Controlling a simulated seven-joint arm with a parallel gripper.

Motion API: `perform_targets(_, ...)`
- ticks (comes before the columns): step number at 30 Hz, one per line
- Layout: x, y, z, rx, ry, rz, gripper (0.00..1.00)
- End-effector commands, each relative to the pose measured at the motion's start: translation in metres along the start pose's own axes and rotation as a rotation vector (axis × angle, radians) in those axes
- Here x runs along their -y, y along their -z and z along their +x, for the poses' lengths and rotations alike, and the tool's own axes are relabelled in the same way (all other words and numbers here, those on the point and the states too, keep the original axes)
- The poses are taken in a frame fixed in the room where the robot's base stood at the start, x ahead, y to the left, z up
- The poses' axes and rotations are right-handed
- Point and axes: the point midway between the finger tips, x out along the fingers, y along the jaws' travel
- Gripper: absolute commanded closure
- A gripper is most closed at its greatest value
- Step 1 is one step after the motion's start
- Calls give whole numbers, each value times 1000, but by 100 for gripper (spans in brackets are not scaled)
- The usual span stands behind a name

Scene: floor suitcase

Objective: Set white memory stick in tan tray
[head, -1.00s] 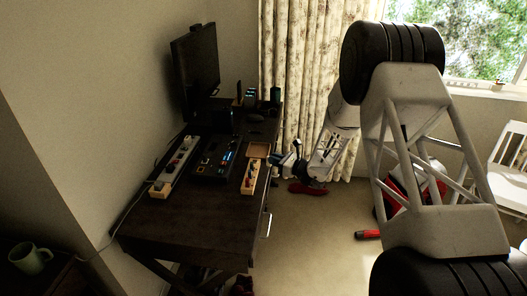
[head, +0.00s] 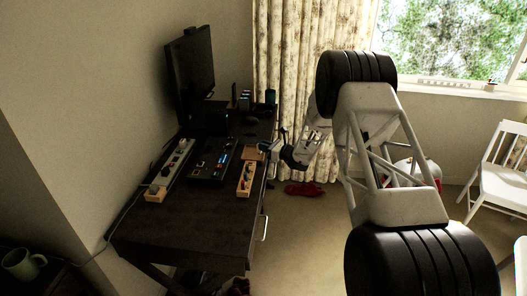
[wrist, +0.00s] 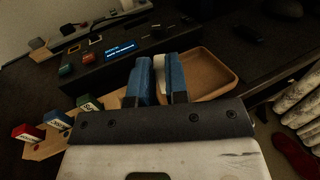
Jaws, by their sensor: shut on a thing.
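The white memory stick (wrist: 159,62) shows as a small pale piece between the two blue fingers of my gripper (wrist: 160,75) in the wrist view. The gripper is shut on it, and the fingers hide most of it. The tan tray (wrist: 222,66) is a shallow, empty-looking tray just right of and beyond the fingers. I cannot tell the height of the stick above it. In the head view the tray (head: 249,154) lies near the desk's right edge, partly hidden, with my gripper (head: 268,149) at its right side.
A wooden holder (wrist: 46,149) with red, blue and green sticks stands left of my gripper. A black device (wrist: 100,61) with a lit display lies beyond. A power strip (head: 172,170), monitor (head: 190,75) and small items occupy the desk. The desk's front (head: 185,220) is clear.

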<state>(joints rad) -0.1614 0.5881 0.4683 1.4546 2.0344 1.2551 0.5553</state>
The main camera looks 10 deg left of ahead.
Motion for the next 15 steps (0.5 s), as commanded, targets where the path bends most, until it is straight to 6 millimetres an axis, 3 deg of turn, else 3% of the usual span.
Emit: perform_targets(15, 10, 1, 9, 0, 0, 0, 100)
